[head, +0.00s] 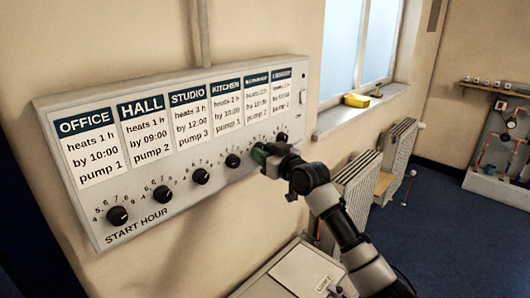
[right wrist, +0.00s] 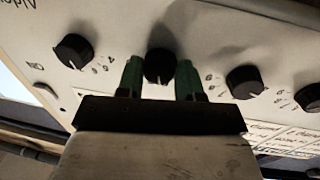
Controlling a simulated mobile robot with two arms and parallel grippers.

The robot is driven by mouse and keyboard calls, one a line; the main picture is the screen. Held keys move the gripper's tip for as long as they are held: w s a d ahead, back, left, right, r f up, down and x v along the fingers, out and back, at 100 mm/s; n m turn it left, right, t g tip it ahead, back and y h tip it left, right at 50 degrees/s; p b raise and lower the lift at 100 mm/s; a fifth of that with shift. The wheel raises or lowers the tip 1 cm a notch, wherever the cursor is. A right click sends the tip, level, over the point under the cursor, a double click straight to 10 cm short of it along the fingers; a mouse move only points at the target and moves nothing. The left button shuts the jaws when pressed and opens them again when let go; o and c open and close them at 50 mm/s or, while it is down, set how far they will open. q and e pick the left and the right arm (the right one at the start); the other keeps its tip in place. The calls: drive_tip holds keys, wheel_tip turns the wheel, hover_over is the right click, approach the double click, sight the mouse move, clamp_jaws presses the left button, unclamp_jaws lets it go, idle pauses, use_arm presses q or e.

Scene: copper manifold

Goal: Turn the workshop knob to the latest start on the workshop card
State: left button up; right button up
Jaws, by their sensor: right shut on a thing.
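A grey control panel (head: 70,130) on the wall carries a row of cards above black knobs. The two rightmost cards, the fifth (head: 257,97) and the sixth (head: 283,92), are too small to read surely, so I cannot tell which is the workshop card. My right gripper (head: 262,153) is at the fifth knob from the left and mostly hides it in the head view. In the right wrist view, the green fingers stand either side of this knob (right wrist: 158,66), shut on it, and its white pointer mark faces down. My left gripper is not in view.
The sixth knob (head: 282,138) is close beside my right gripper, and the kitchen knob (head: 233,161) is on the other side. A windowsill with a yellow object (head: 356,100) and radiators (head: 358,190) stand to the right. Blue floor lies open beyond.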

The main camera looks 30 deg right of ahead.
drive_tip(key=m+p, duration=0.4)
drive_tip(key=m, duration=0.1)
drive_tip(key=shift+r+g+p, duration=0.3)
drive_tip(key=shift+g, duration=0.1)
drive_tip(key=shift+f+m+g+y+p, duration=0.1)
drive_tip(key=shift+m+g+y+p, duration=0.3)
drive_tip(key=shift+m+p, duration=2)
drive_tip(key=shift+m+b, duration=0.4)
drive_tip(key=shift+m, duration=0.2)
drive_tip(key=o, duration=0.9)
